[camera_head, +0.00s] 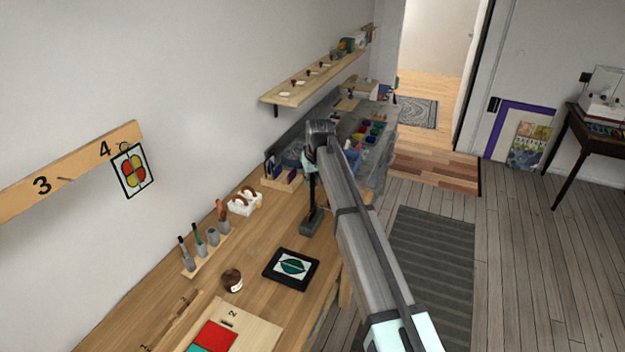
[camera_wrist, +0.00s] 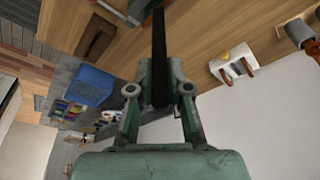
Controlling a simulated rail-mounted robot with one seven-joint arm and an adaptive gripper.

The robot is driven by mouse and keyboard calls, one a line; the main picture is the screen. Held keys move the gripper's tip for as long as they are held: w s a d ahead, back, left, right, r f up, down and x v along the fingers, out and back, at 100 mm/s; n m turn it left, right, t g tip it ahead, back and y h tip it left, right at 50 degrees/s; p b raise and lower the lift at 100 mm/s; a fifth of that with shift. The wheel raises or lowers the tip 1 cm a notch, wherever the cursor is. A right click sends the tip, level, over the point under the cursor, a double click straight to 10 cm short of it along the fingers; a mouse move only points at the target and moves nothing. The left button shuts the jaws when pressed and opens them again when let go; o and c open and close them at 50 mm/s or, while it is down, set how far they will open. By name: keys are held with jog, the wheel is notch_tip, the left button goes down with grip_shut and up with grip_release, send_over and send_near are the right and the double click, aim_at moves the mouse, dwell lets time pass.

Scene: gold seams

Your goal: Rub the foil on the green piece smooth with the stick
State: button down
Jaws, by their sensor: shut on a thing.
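The green piece (camera_head: 291,266) is a leaf shape with a dark line across it, set on a pale square in a black frame that lies flat on the bench. Any foil on it is too small to make out. My gripper (camera_wrist: 158,98) points down over the bench, beyond the black frame and apart from it. It is shut on a long dark stick (camera_wrist: 159,50), which runs away from the fingers. In the head view the gripper is partly hidden by my arm, and a dark upright shape below it stands over a grey block (camera_head: 311,224).
A tool rack (camera_head: 205,250), a brown jar (camera_head: 232,281) and a white holder (camera_head: 244,201) stand along the wall side. A board with red and teal squares (camera_head: 225,325) lies at the near end. Bare wood surrounds the black frame. A shelf (camera_head: 300,88) juts from the wall.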

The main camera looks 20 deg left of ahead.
jog(key=shift+s+f, duration=0.1)
jog(key=shift+s, duration=0.25)
jog(key=shift+s, duration=0.35)
jog(key=shift+s+a, duration=0.15)
jog(key=shift+s, duration=1)
jog(key=shift+s, duration=0.25)
jog(key=shift+w, duration=0.1)
jog(key=shift+w, duration=0.35)
jog(key=shift+w, duration=0.5)
jog(key=shift+w, duration=0.35)
